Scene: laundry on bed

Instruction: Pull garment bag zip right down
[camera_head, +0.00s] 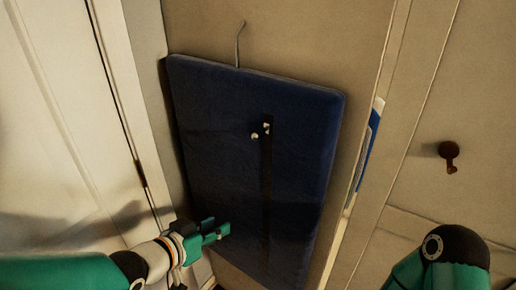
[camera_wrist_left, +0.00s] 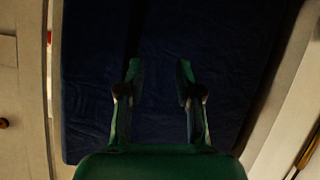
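The navy garment bag (camera_head: 215,130) hangs upright from a thin hook (camera_head: 239,45). A dark zip strip (camera_head: 266,190) runs down it, right of the middle. A small pale zip pull (camera_head: 255,136) shows near the strip's top, beside a metal piece (camera_head: 266,127). My left gripper (camera_head: 217,231) is low in front of the bag, left of the strip and well below the pull. In the left wrist view its fingers (camera_wrist_left: 158,78) are apart, with nothing between them and the dark bag (camera_wrist_left: 95,100) behind. My right gripper is out of view; only part of my right arm shows.
A pale panelled door (camera_head: 60,110) stands at the left. A pale upright edge (camera_head: 370,150) is right of the bag, with a blue and white item (camera_head: 370,140) beside it. A dark knob or key (camera_head: 449,152) is on the right panel.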

